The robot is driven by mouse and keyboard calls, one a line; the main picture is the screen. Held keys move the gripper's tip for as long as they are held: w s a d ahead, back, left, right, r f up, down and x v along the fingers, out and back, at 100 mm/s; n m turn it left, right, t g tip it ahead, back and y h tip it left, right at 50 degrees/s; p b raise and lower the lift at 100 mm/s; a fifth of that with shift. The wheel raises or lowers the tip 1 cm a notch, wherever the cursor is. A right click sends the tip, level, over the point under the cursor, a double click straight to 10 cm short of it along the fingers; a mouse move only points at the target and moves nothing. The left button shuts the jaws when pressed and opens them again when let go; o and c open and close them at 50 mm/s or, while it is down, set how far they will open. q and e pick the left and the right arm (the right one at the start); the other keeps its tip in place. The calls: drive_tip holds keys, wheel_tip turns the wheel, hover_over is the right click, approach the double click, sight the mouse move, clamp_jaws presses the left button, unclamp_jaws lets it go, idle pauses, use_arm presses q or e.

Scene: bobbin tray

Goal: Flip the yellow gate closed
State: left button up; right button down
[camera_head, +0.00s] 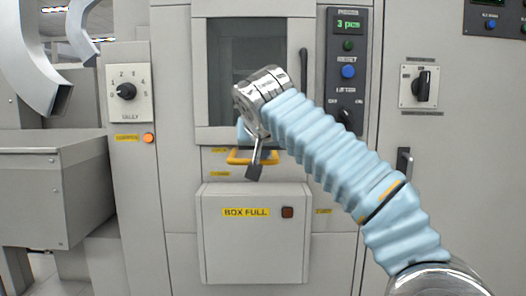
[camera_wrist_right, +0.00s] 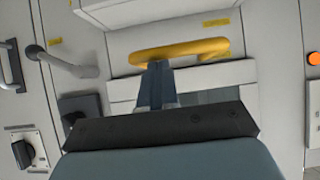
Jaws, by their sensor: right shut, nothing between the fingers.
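The yellow gate (camera_head: 240,160) is a rounded bar low on the machine, just under the window and above the BOX FULL panel. It also shows in the wrist view (camera_wrist_right: 195,47), with its ends turned toward the machine face. My right gripper (camera_head: 254,171) reaches in from the right and points down in front of the gate, covering part of it. In the wrist view its shut, empty fingers (camera_wrist_right: 156,78) end at the yellow bar. I cannot tell whether they touch it. My left gripper is in neither view.
The BOX FULL panel (camera_head: 255,262) juts out below the gate. A dark vertical handle (camera_head: 304,70) stands right of the window (camera_head: 230,75). A control strip (camera_head: 347,105) reads 3 pcs. A tally dial (camera_head: 127,91) and an orange light (camera_head: 149,138) are at the left.

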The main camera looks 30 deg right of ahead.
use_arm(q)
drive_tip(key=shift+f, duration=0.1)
use_arm(e)
drive_tip(key=shift+f, duration=0.1)
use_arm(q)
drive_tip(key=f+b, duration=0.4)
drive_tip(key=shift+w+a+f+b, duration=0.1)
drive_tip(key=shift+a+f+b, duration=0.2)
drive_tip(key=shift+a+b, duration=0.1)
use_arm(e)
wheel_tip(320, 180, down, 6)
drive_tip(key=shift+r, duration=0.1)
